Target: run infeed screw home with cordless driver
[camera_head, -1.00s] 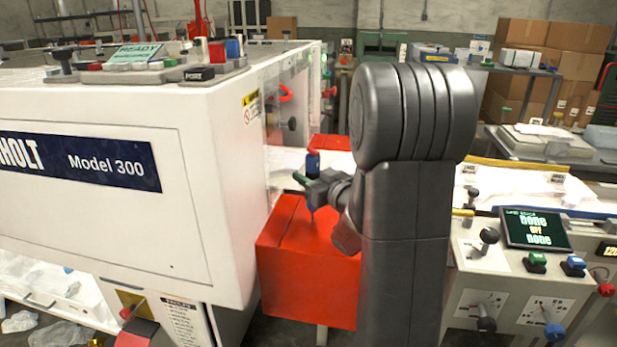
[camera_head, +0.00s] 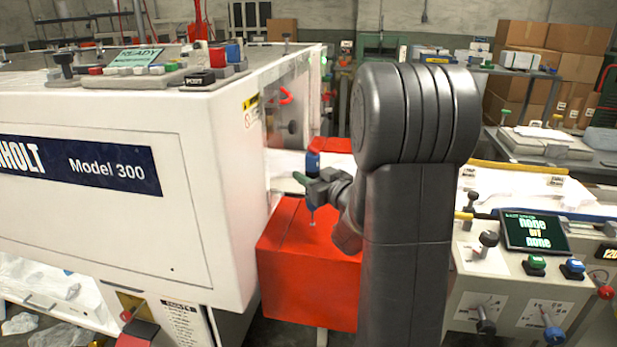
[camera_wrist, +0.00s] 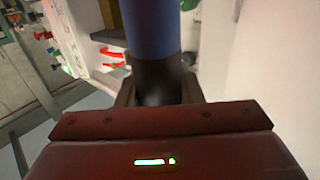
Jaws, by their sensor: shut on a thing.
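My gripper (camera_head: 318,187) is shut on the cordless driver (camera_head: 313,162), which has a blue body and stands close to upright. The driver also shows in the wrist view (camera_wrist: 150,28) as a blue cylinder with a black lower part between the fingers. Its thin bit points down over the top of a red box-shaped guard (camera_head: 308,285) beside the white machine. I cannot tell whether the bit tip touches anything. The infeed screw cannot be made out in either view.
The white machine (camera_head: 85,240) stands close on the left of the driver. A control console (camera_head: 500,280) with knobs and a dark screen (camera_head: 537,231) is at the right. White sheets (camera_head: 520,185) lie behind it. My arm hides the middle of the scene.

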